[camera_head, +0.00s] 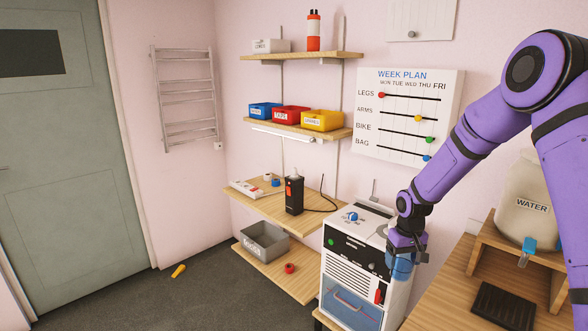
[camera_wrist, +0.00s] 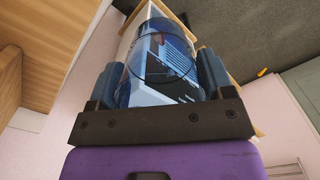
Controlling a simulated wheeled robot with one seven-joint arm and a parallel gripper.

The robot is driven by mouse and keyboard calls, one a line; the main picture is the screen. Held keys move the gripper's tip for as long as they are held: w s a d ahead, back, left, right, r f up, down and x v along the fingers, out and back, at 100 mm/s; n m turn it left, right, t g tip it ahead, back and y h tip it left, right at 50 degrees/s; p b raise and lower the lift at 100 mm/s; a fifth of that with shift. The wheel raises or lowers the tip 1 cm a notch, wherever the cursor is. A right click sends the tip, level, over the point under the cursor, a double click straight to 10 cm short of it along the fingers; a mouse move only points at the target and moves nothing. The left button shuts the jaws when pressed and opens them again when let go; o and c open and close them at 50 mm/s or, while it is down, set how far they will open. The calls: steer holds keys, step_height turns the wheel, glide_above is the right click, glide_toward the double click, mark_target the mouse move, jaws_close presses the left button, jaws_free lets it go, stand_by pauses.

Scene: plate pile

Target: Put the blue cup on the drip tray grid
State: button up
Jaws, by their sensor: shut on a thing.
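My gripper (camera_head: 403,252) is shut on a blue see-through cup (camera_head: 400,268), in front of the right side of a white machine. In the wrist view the cup (camera_wrist: 160,70) sits between the two dark fingers of my gripper (camera_wrist: 158,82), and the white machine shows through it. A dark ribbed drip tray grid (camera_head: 503,304) lies on the wooden counter at the lower right, below the tap of a water container (camera_head: 527,200). The cup is well to the left of the grid and apart from it.
The white machine (camera_head: 345,260) has knobs and a blue-fronted drawer. A wooden stand (camera_head: 484,254) bears the water container over the grid. The wooden counter (camera_head: 445,300) is bare left of the grid. Shelves with bins (camera_head: 291,116) are on the wall.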

steer(key=shift+w+a+f+m, duration=0.2)
steer(key=shift+w+f+m, duration=0.2)
steer(key=shift+m, duration=0.5)
steer(key=shift+a+r, duration=0.1)
steer(key=shift+s, duration=0.1)
